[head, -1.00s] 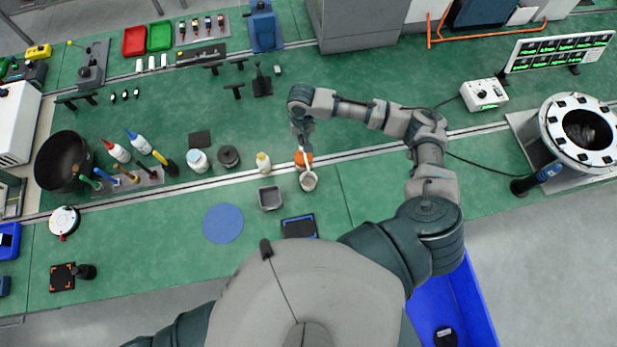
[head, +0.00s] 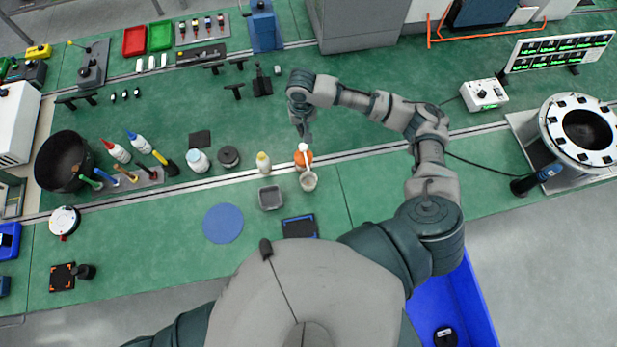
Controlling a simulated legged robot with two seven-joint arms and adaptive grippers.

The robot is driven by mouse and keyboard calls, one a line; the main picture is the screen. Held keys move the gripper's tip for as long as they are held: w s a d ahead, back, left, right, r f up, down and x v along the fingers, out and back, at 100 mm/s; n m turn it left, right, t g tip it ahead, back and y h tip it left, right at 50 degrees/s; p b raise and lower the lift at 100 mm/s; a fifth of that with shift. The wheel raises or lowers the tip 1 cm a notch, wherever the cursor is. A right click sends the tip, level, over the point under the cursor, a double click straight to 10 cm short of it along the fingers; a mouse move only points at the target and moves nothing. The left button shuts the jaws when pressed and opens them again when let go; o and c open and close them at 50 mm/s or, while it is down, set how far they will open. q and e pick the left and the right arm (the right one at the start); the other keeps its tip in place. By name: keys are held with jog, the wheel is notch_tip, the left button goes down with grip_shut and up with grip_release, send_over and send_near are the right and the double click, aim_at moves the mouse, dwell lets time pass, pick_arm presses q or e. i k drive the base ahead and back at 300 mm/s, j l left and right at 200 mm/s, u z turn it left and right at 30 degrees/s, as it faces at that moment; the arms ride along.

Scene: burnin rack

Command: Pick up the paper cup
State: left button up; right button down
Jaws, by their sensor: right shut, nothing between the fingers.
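The paper cup (head: 308,181) looks like the small pale open-topped cup standing on the green bench, just in front of an orange bottle with a white top (head: 303,157). My right gripper (head: 305,137) is above and behind the bottle, apart from the cup, with its fingers shut and nothing between them. The fingers are small and dark in this view. My left gripper is out of view; only part of my left arm shows at the bottom edge.
A cream bottle (head: 263,162) and a grey square tray (head: 271,197) stand left of the cup. A black tray with a blue edge (head: 299,227) and a round blue mat (head: 223,223) lie nearer. Bench right of the cup is clear.

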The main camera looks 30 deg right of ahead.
aim_at(308, 184)
jog(key=k+j, duration=0.5)
jog(key=k, duration=0.2)
jog(key=k+j, duration=0.5)
jog(key=k, duration=0.15)
